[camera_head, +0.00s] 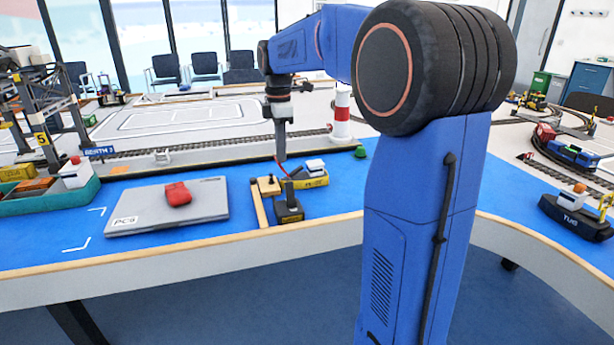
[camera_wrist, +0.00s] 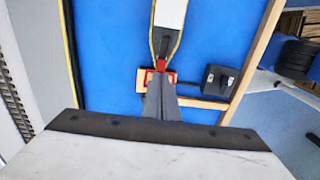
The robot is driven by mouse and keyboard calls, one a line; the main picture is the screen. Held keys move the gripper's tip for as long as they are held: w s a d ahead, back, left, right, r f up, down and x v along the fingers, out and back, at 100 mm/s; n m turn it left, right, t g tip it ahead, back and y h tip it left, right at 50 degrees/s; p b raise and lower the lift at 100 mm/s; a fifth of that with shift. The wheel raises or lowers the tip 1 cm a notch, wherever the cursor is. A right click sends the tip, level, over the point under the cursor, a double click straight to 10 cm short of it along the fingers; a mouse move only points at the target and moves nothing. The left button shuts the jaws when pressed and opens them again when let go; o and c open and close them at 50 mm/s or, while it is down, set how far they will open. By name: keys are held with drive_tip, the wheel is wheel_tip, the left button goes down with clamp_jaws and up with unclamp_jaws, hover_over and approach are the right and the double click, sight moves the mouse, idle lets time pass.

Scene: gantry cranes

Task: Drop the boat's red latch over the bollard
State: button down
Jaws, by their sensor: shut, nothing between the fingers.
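The boat (camera_head: 314,177) is small, yellow and white, and floats on the blue surface beside a wooden jetty. It also shows at the top of the wrist view (camera_wrist: 170,14). The red latch (camera_head: 281,167) appears in the head view as a thin, slanting red piece just below my gripper (camera_head: 281,157). In the wrist view, red parts (camera_wrist: 161,65) show at the boat's dark end, just beyond my shut fingertips (camera_wrist: 159,80). The fingers partly hide them; contact is unclear. A dark block with an upright post (camera_head: 289,210) stands at the jetty; I cannot tell which part is the bollard.
A grey laptop (camera_head: 125,222) with a red object (camera_head: 178,193) on it lies to the left. A green-hulled boat (camera_head: 75,200) and a crane (camera_head: 45,110) stand farther left. A red-and-white lighthouse (camera_head: 341,118) stands behind. Blue surface is clear between laptop and jetty.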

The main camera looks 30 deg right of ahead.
drive_tip(key=shift+w+a+f, duration=0.15)
drive_tip(key=shift+a+f, duration=0.1)
drive_tip(key=shift+a, duration=0.2)
drive_tip(key=shift+w+a+f, duration=0.1)
drive_tip(key=shift+a+f, duration=0.15)
drive_tip(key=shift+a, duration=0.2)
drive_tip(key=shift+r, duration=0.1)
wheel_tip(320, 180, up, 10)
drive_tip(key=a, duration=0.2)
drive_tip(key=shift+w+a, duration=0.4)
idle(1.2)
drive_tip(key=s+a+f+m+t, duration=0.1)
drive_tip(key=s+f+m, duration=0.4)
drive_tip(key=s, duration=0.6)
drive_tip(key=s+a+f+m+t, duration=0.2)
drive_tip(key=s+f+m, duration=0.3)
drive_tip(key=s+f, duration=0.4)
drive_tip(key=s+a+f+m+t, duration=0.1)
drive_tip(key=s+f+m, duration=0.3)
drive_tip(key=s, duration=0.9)
wheel_tip(320, 180, down, 3)
drive_tip(key=shift+s+a+f+m+t, duration=0.15)
drive_tip(key=shift+s+a+m+t, duration=0.15)
drive_tip(key=shift+m+t, duration=0.1)
